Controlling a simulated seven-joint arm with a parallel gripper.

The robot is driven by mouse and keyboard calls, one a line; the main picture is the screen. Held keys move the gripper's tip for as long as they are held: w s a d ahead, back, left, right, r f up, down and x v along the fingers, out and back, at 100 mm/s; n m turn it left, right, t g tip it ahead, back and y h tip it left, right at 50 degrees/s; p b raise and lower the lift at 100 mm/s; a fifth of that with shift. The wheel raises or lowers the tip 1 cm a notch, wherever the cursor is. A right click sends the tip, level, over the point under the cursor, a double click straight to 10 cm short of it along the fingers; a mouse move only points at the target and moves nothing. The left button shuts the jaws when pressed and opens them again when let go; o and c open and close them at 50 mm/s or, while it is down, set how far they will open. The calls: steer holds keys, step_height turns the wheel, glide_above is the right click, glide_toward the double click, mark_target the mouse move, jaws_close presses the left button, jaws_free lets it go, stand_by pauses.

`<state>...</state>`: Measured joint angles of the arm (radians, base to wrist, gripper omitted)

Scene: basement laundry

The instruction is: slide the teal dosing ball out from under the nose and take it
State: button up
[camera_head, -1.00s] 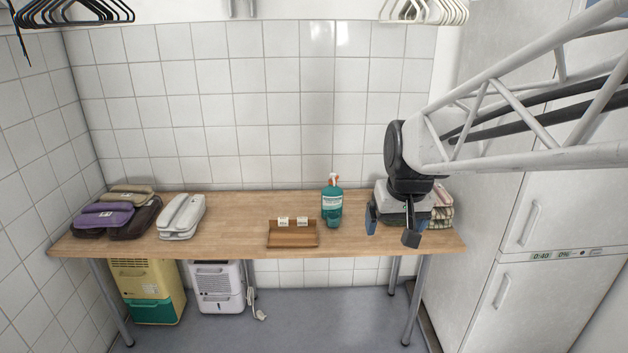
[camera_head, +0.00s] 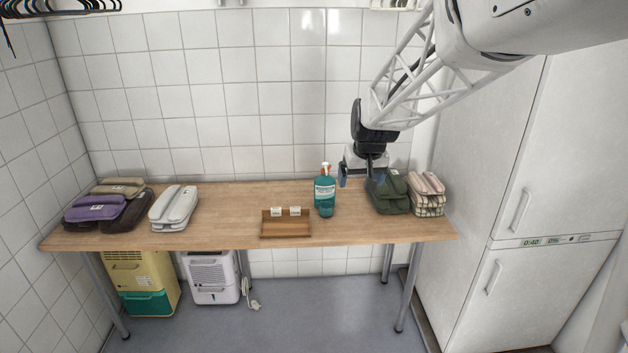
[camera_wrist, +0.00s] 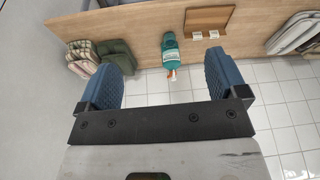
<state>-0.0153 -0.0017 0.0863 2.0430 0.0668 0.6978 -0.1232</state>
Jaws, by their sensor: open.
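A teal bottle (camera_head: 324,190) with a pale label and an orange and white top stands on the wooden table. A small teal rounded piece, seemingly the dosing ball (camera_head: 326,211), sits at its front foot, close against it; whether it is wedged under anything is unclear. In the wrist view the bottle (camera_wrist: 171,57) and the teal piece (camera_wrist: 168,37) appear between and beyond my fingers. My gripper (camera_head: 359,179) is open and empty, above the table's back part, to the right of the bottle. It also spans the wrist view (camera_wrist: 161,62).
A wooden tray (camera_head: 286,230) with two white tags is left of the bottle. Dark green (camera_head: 388,198) and checked (camera_head: 427,200) folded bundles lie to the right. The white case (camera_head: 174,208) and purple bundle (camera_head: 93,209) are far left. A tiled wall (camera_head: 220,115) stands behind.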

steer(key=w+a+f, duration=0.1)
steer(key=w+f, duration=0.4)
steer(key=w, duration=0.5)
steer(key=w+a+f, duration=0.1)
steer(key=w+f, duration=0.5)
steer(key=w, duration=0.4)
steer(key=n+t, duration=0.1)
glide_above(326, 210)
step_height(326, 210, down, 20)
steer(key=shift+s+d, duration=0.15)
steer(key=shift+d, duration=0.25)
steer(key=shift+x, duration=3.8)
steer(key=shift+a, duration=0.1)
steer(key=c, duration=1)
